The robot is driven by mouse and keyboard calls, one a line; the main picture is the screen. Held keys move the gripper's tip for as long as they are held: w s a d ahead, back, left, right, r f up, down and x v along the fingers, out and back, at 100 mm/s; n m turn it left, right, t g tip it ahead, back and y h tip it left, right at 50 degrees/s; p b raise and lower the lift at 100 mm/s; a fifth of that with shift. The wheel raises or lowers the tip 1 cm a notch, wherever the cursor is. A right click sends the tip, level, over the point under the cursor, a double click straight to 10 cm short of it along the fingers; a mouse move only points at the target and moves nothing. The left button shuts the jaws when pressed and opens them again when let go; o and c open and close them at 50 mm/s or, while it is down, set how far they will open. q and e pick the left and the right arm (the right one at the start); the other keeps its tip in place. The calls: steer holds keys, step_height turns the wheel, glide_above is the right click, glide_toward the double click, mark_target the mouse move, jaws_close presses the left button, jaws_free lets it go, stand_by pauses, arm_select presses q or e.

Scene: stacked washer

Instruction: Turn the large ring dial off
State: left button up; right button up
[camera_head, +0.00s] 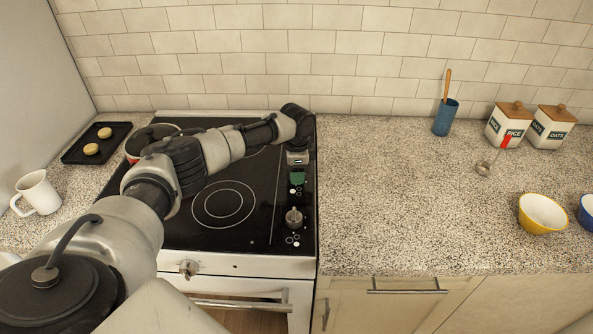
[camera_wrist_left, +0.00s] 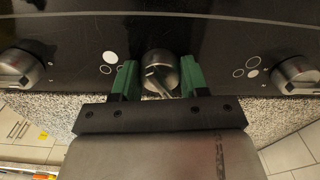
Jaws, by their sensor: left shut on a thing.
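My left gripper (camera_head: 297,178) reaches over the right side of the black cooktop, pointing down at its control strip. In the left wrist view its green-padded fingers (camera_wrist_left: 159,80) are shut on a round metal dial (camera_wrist_left: 160,72), one on each side. The dial's pointer bar is tilted. More dials show at the left (camera_wrist_left: 22,65) and right (camera_wrist_left: 297,74). In the head view one dial (camera_head: 294,217) stands uncovered in front of the gripper. My right gripper is out of view.
A red pot (camera_head: 133,158) stands on the cooktop, partly hidden by my left arm. A black tray (camera_head: 70,154) with two round items and a white mug (camera_head: 39,192) are at the left. The speckled counter (camera_head: 400,190) right of the cooktop is clear nearby; a blue cup (camera_head: 445,118) stands further back.

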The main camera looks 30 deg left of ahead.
arm_select(q)
steer(key=shift+r, duration=0.1)
steer(key=n+p, duration=0.2)
steer(key=shift+r+p, duration=0.15)
steer(key=shift+p, duration=0.25)
steer(key=n+p, duration=0.2)
steer(key=n, duration=0.1)
steer(key=n+p, duration=0.2)
steer(key=n, duration=0.1)
steer(key=shift+n+p, duration=0.3)
steer(key=shift+w+n+p, duration=0.1)
steer(key=shift+n+p, duration=0.75)
steer(key=shift+n, duration=0.85)
steer(key=o, duration=0.9)
steer(key=shift+o, duration=0.2)
steer(key=shift+f, duration=0.2)
